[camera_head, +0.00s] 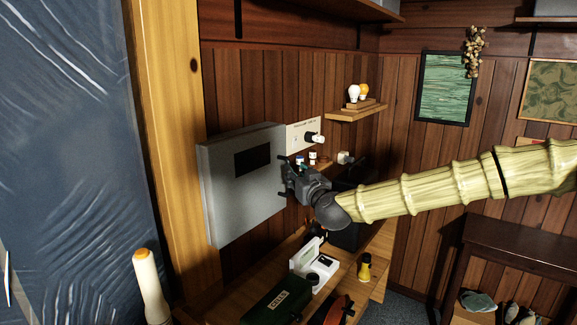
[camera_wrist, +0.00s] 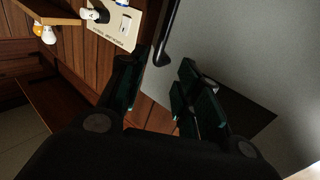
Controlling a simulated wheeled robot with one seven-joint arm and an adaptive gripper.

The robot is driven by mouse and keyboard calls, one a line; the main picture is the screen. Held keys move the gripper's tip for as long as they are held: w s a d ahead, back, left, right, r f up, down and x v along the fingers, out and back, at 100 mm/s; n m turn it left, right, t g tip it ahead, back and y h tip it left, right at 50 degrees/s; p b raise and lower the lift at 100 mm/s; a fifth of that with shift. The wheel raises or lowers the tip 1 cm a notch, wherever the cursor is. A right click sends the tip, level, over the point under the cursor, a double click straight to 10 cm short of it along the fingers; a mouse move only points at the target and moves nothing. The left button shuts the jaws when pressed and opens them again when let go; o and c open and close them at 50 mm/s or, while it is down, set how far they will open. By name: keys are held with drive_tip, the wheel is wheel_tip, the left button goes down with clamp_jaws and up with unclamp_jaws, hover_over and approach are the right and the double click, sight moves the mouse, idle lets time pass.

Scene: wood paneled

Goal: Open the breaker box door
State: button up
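The grey breaker box (camera_head: 225,190) hangs on the wood wall at left, with a dark rectangle on its front. Its door appears shut. In the wrist view its grey door (camera_wrist: 245,50) fills the right side. A dark bar-like handle (camera_wrist: 166,35) stands near the door's edge, just beyond my fingers. My gripper (camera_head: 287,177) is at the right edge of the box. In the wrist view my gripper (camera_wrist: 160,90) has its two fingers spread apart, with nothing clearly between them. Whether a finger touches the door or handle cannot be told.
A white panel with a knob (camera_head: 305,135) is on the wall right of the box. A shelf (camera_head: 356,112) holds bulbs. Below, a workbench (camera_head: 255,278) carries a green box (camera_head: 276,305) and a white device (camera_head: 315,267). A candle-like post (camera_head: 150,285) stands front left.

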drive_tip(key=w, duration=0.2)
drive_tip(key=w+a+f+p, duration=0.1)
drive_tip(key=w, duration=0.2)
drive_tip(key=w+a+f, duration=0.1)
drive_tip(key=w, duration=0.1)
drive_tip(key=shift+w+f+p, duration=0.2)
drive_tip(key=shift+w+p, duration=0.05)
drive_tip(key=shift+p, duration=0.05)
drive_tip(key=shift+w+a+r, duration=0.1)
drive_tip(key=shift+w, duration=0.15)
drive_tip(key=shift+w+a, duration=0.15)
drive_tip(key=shift+w, duration=0.1)
drive_tip(key=shift+s+r, duration=0.25)
drive_tip(key=shift+s, duration=0.05)
clamp_jaws()
